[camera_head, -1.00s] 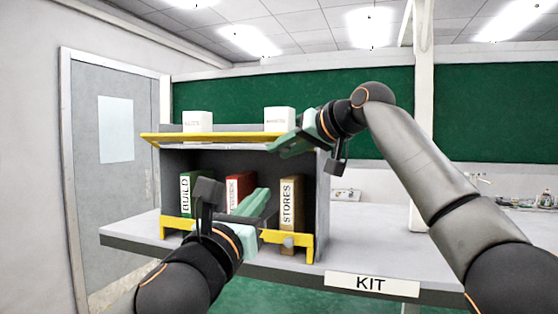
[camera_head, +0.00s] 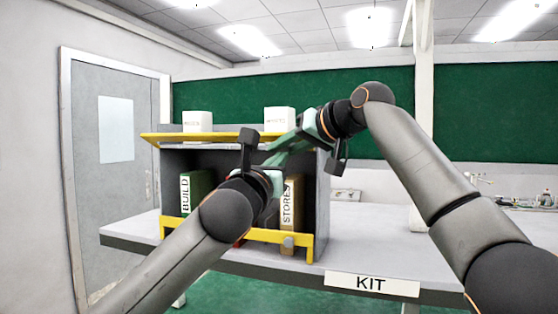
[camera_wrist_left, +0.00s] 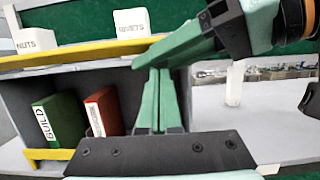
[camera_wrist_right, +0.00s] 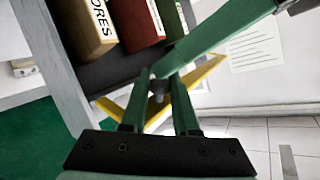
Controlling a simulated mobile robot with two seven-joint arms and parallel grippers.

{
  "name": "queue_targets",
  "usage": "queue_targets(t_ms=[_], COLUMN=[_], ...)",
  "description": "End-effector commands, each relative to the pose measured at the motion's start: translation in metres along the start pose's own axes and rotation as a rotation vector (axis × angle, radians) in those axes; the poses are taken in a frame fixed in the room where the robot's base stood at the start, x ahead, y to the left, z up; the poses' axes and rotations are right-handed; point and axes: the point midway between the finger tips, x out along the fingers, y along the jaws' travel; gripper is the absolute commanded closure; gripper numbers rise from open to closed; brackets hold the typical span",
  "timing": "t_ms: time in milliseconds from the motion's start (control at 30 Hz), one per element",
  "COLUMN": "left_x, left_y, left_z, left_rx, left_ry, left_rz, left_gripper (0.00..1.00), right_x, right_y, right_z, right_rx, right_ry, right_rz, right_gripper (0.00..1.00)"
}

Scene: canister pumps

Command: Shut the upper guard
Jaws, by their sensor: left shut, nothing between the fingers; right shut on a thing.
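The upper guard (camera_head: 200,139) is a yellow bar across the top front of the grey shelf unit (camera_head: 322,190); it stands out raised above the open compartment. It also shows in the left wrist view (camera_wrist_left: 60,58). My right gripper (camera_head: 274,154) is at the guard's right part. In the right wrist view its fingers (camera_wrist_right: 162,84) are shut on a small grey knob (camera_wrist_right: 158,88) beside yellow bar, apparently the upper guard's knob. My left gripper (camera_wrist_left: 158,76) is shut and empty, pointing up in front of the compartment, its tips close to the right gripper's fingers; contact is unclear.
A lower yellow guard (camera_head: 305,240) with a grey knob crosses the shelf's bottom front. Inside stand a green BUILD binder (camera_head: 196,190), a red binder (camera_wrist_left: 102,112) and a tan STORES binder (camera_head: 291,200). White boxes (camera_head: 197,121) stand on top.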

Motion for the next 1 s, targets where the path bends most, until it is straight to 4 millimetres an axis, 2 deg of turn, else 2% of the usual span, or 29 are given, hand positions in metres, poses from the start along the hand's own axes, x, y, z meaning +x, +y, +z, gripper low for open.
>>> queue_targets(t_ms=[367,600,867,900,1000], left_x=[0.001,0.007,0.008,0.008,0.008], left_y=[0.0,0.001,0.003,0.003,0.003], left_z=[0.002,0.014,0.017,0.017,0.018], left_rx=[-0.001,0.002,0.0,0.0,0.0], left_ry=[0.0,-0.003,-0.008,-0.009,-0.009], left_rz=[0.0,0.002,0.004,0.004,0.004], left_gripper=[1.0,1.0,1.0,1.0,1.0], right_x=[-0.002,-0.002,0.0,0.0,0.001], right_y=[-0.001,-0.001,-0.002,-0.002,-0.001], right_z=[-0.004,-0.003,0.0,0.001,0.002], right_rx=[-0.002,-0.003,-0.004,-0.005,-0.003], right_ry=[0.011,0.01,-0.003,-0.004,-0.007], right_rz=[-0.001,-0.001,-0.002,-0.002,-0.001], right_gripper=[1.0,1.0,1.0,0.67,0.56])
